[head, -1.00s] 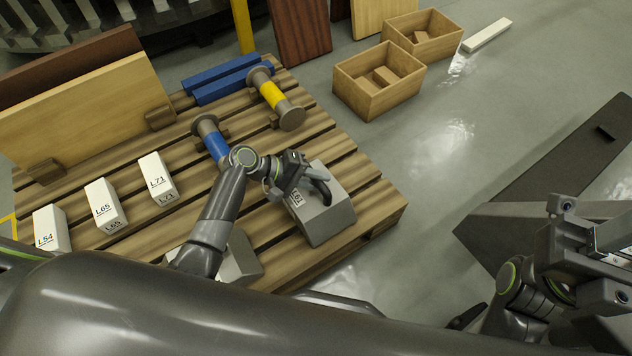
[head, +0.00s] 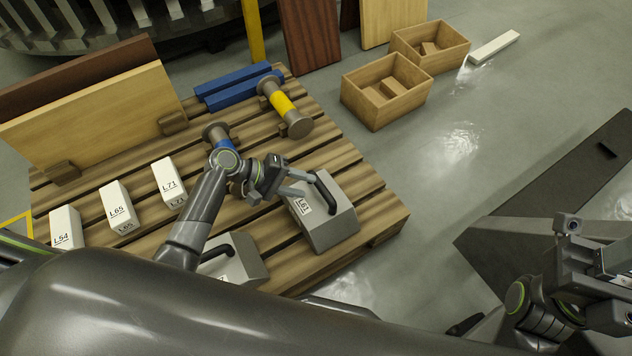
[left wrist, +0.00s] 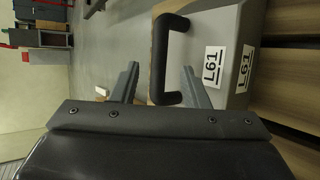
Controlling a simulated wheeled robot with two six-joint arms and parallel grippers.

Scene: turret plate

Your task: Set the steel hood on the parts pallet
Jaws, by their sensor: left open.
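The steel hood (head: 332,222), a grey block with a black handle and an L61 label, rests on the wooden parts pallet (head: 375,203) near its right front corner. My left gripper (head: 299,183) is open and empty just left of the handle. In the left wrist view the handle of the hood (left wrist: 215,30) shows ahead, between my two open fingers (left wrist: 160,75); they appear clear of it. A second grey hood (head: 243,262) with a black handle sits nearer on the pallet, partly hidden by my left arm. My right gripper (head: 605,290) is at the right edge, its fingers unclear.
White blocks labelled L54 (head: 66,230), L65 (head: 117,205) and L71 (head: 168,180) stand on the pallet's left. Blue bars (head: 240,86), a yellow-banded spool (head: 285,106) and leaning boards (head: 100,115) are behind. Two wooden crates (head: 372,112) stand on the floor.

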